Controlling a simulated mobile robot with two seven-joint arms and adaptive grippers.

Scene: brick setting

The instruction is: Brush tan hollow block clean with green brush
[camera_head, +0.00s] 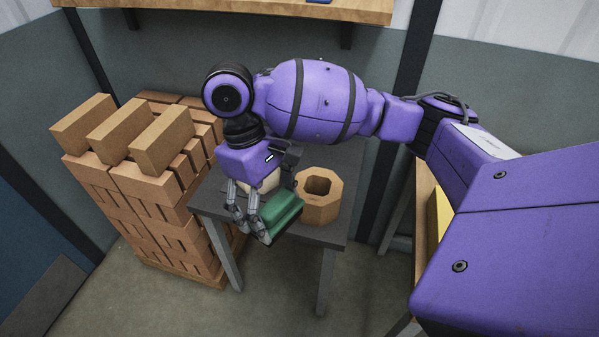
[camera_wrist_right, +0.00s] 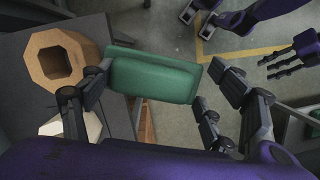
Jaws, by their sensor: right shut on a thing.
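The tan hollow block (camera_head: 331,209) is an eight-sided ring that stands on the dark table, its opening facing up. It also shows at the upper left of the right wrist view (camera_wrist_right: 88,55). My right gripper (camera_head: 255,222) is shut on the green brush (camera_head: 284,208), just left of the block in the head view.
The dark table (camera_head: 318,233) is small. A cream block (camera_wrist_right: 75,128) stands on it, partly hidden behind my right gripper. A tall brick stack (camera_head: 150,205) rises close on the left. A wooden shelf (camera_head: 330,8) hangs above at the back.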

